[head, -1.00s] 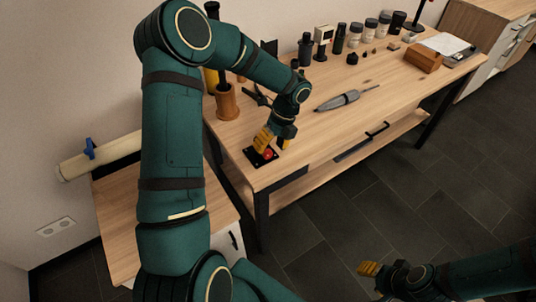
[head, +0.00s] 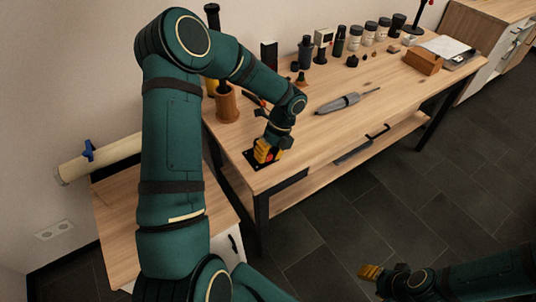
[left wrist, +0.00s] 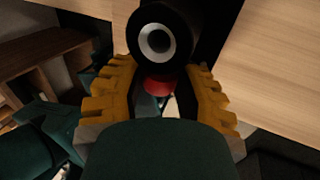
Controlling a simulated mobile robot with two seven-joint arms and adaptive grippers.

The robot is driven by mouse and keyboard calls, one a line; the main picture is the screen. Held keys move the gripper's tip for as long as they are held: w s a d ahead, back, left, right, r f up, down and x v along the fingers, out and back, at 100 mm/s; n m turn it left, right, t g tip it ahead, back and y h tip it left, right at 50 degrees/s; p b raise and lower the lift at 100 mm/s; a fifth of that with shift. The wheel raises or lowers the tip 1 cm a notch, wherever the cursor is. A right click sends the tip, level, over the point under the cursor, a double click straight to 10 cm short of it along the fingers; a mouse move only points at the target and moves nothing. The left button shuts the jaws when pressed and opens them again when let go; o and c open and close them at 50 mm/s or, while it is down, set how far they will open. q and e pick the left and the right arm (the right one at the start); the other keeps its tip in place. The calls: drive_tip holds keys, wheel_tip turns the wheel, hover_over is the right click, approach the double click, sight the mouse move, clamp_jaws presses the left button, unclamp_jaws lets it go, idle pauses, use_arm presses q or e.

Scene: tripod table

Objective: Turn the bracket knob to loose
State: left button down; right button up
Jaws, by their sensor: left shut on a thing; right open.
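The bracket knob is red and sits on a small black bracket plate (head: 251,160) at the near left corner of the workbench. In the head view my left gripper (head: 263,155) covers most of the knob. In the left wrist view the red knob (left wrist: 158,86) shows between the two yellow fingers, below a black round part with a pale ring (left wrist: 157,41). My left gripper is shut on the knob, pointing down at it. Which way the knob is turned cannot be seen. My right gripper (head: 370,272) is open and empty, over the floor at lower right.
A grey pointed tool (head: 340,103) lies mid-bench, right of my left gripper. A wooden cup (head: 227,104) stands behind it. Jars (head: 369,34) and bottles line the back, with a wooden block (head: 423,61) at far right. The bench front between is clear.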

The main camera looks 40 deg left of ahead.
use_arm(q)
drive_tip(key=t, duration=0.1)
drive_tip(key=t+h, duration=0.1)
drive_tip(key=t, duration=0.1)
drive_tip(key=shift+s+a+t+h, duration=0.1)
drive_tip(key=shift+s+t+h, duration=0.1)
drive_tip(key=shift+t+h, duration=0.1)
drive_tip(key=t+h, duration=0.1)
drive_tip(key=t, duration=0.3)
drive_tip(key=shift+s+f+h, duration=0.1)
drive_tip(key=shift+s+h, duration=0.05)
drive_tip(key=shift+h, duration=0.25)
drive_tip(key=shift+f+t+h+b, duration=0.1)
drive_tip(key=shift+t+h+b, duration=0.3)
drive_tip(key=shift+t, duration=0.7)
drive_tip(key=shift+t+h+b, duration=0.4)
drive_tip(key=shift+t+b, duration=0.35)
drive_tip(key=shift+t, duration=0.35)
drive_tip(key=c, duration=0.6)
unclamp_jaws()
